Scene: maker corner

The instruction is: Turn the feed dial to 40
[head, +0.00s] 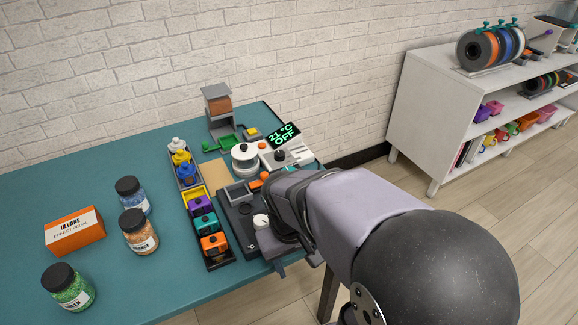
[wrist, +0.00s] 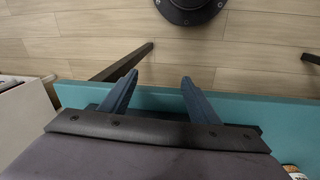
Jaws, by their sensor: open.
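A dark machine (head: 235,205) stands near the right edge of the teal table. A small white dial (head: 261,221) shows on it, just left of my gripper; its markings are too small to read. A white unit (head: 301,153) behind it has a black knob and a green display reading 21 °C OFF. I cannot tell from labels which one is the feed dial. My gripper (head: 294,268) is at the table's right edge, largely hidden by my arm. In the wrist view my gripper (wrist: 158,95) is open, with nothing between its fingers.
Several jars, an orange box (head: 75,232) and bottles stand farther left. A white shelf (head: 415,110) stands at the right.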

